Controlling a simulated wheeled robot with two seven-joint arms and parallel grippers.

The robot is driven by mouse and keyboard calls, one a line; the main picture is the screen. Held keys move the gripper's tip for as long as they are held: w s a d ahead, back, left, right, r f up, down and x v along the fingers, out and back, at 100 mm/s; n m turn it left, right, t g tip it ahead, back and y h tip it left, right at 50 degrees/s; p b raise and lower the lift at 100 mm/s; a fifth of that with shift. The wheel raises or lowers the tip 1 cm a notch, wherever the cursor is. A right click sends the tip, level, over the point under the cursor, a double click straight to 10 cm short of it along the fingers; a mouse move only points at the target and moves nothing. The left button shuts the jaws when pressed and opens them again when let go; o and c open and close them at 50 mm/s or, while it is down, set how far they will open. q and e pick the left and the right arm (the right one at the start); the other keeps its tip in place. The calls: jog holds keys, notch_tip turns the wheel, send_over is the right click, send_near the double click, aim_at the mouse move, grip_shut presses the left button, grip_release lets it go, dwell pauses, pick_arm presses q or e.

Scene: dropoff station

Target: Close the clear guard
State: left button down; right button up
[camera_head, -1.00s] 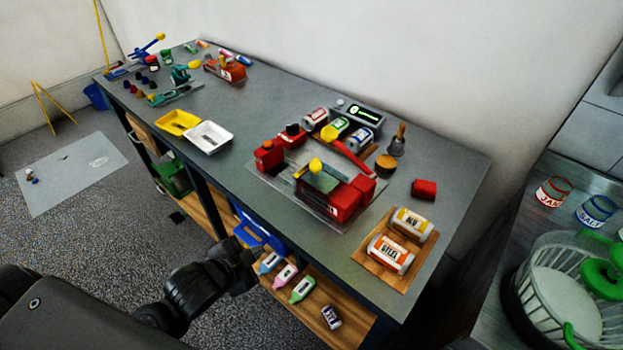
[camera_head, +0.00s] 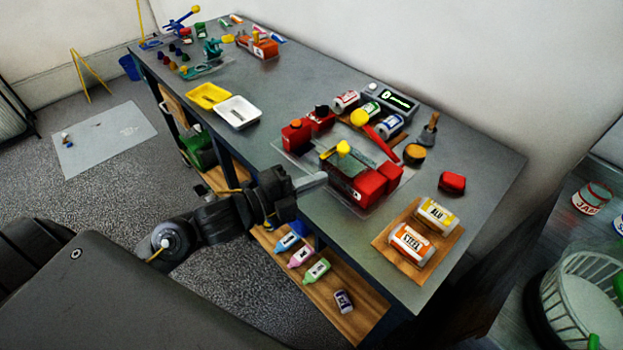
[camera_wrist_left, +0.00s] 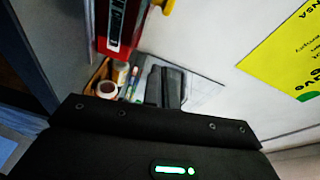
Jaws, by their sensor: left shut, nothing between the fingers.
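The red machine (camera_head: 362,186) stands on a pale base plate on the grey bench. A see-through greenish panel with a yellow knob (camera_head: 343,147), which looks like the clear guard, sits over its middle. I cannot tell how far the guard is open. My left gripper (camera_head: 314,181) is shut and empty, reaching over the bench's front edge just left of the machine. It looks apart from the guard. In the left wrist view its shut fingers (camera_wrist_left: 165,87) point ahead, with a red block (camera_wrist_left: 117,30) beyond. My right gripper is not in view.
A red lever with a yellow ball (camera_head: 359,117) rises behind the machine. White (camera_head: 238,112) and yellow trays lie left. Bottles sit on the shelf below.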

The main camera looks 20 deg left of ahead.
aim_at(337, 168)
pick_arm(q)
jog(key=shift+w+d+f+p, duration=0.25)
jog(key=shift+w+p, duration=0.2)
jog(key=shift+w, duration=1.05)
jog(key=shift+w+d+f+p, duration=0.1)
jog(key=shift+w+d+p, duration=0.3)
jog(key=shift+w, duration=1.1)
jog(key=shift+w+d+f+p, duration=0.2)
jog(key=shift+w+p, duration=0.35)
jog(key=shift+w, duration=0.95)
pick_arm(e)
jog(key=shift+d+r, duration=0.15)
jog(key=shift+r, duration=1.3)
pick_arm(q)
jog(key=shift+a, duration=0.1)
